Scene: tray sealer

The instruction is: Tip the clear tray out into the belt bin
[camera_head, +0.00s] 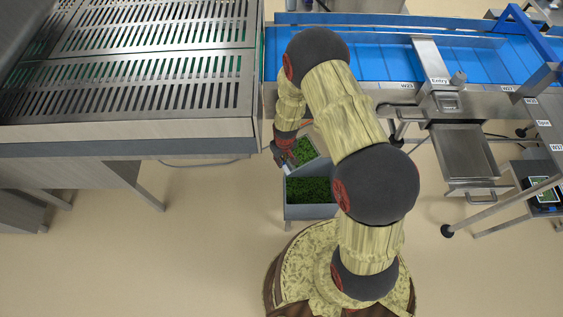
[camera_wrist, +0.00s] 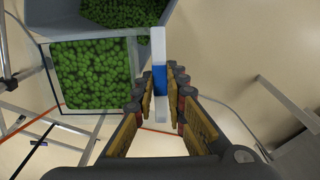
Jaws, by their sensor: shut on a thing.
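My gripper (camera_wrist: 172,95) is shut on a white bar with a blue middle (camera_wrist: 158,48), seen nearly edge-on in the wrist view. I cannot tell whether the bar is joined to a tray. Left of the fingers is a see-through box-like shape with a pale rim (camera_wrist: 90,113) and green leafy pieces inside, which looks like the clear tray. A grey bin (camera_wrist: 68,22) with green pieces is beside it at the top. In the head view my gripper (camera_head: 285,160) is at the left side of the grey bin (camera_head: 311,212), and green shows in two parts there.
A blue conveyor belt (camera_head: 375,63) runs along the back right, with a metal drawer-like tray (camera_head: 463,152) below its edge. A large slotted metal machine (camera_head: 150,90) stands at the left. The floor (camera_head: 130,250) at front left is clear.

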